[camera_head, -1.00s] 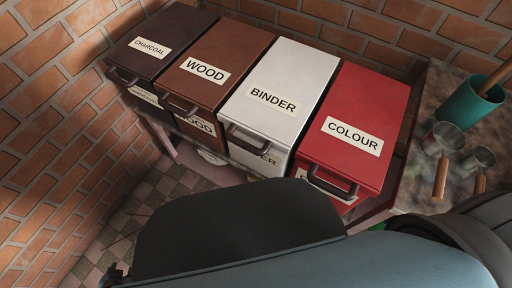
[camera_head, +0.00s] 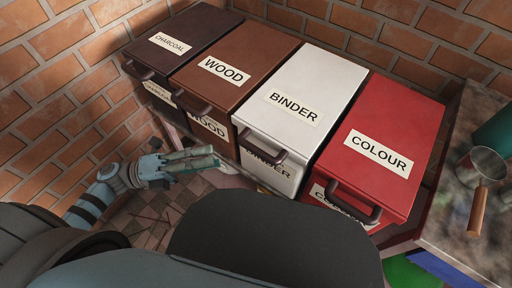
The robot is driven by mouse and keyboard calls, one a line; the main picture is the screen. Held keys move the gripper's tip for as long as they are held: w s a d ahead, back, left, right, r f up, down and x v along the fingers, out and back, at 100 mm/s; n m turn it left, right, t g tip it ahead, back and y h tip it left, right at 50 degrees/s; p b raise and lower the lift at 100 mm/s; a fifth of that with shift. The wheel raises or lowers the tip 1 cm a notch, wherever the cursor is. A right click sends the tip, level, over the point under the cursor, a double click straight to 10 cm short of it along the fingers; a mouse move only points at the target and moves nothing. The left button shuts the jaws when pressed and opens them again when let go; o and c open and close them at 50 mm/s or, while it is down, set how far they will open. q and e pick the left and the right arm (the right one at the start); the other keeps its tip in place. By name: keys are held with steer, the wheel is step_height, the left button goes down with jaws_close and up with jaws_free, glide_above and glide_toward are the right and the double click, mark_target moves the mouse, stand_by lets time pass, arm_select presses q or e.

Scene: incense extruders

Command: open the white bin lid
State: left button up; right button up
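The white bin (camera_head: 283,172) is labelled BINDER and stands third from the left in a row of bins. Its white lid (camera_head: 322,78) lies flat and closed on top, with a dark handle (camera_head: 258,148) at its front edge. My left gripper (camera_head: 217,158) is low at the left, in front of the wood bin and left of the white bin's handle, touching neither as far as I can see. Its fingers point right and lie close together in this view; their opening is unclear. Nothing shows between them. My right gripper is not in view.
The charcoal bin (camera_head: 185,38) and wood bin (camera_head: 240,55) stand left of the white bin, the red COLOUR bin (camera_head: 395,125) right, all closed. Brick walls close the back and left.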

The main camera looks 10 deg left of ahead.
mark_target(256, 149)
arm_select(q)
steer(key=x, duration=1.1)
steer(key=shift+w+d, duration=0.2)
steer(key=shift+d, duration=0.15)
steer(key=shift+c, duration=0.4)
jaws_close()
steer(key=shift+a, duration=0.1)
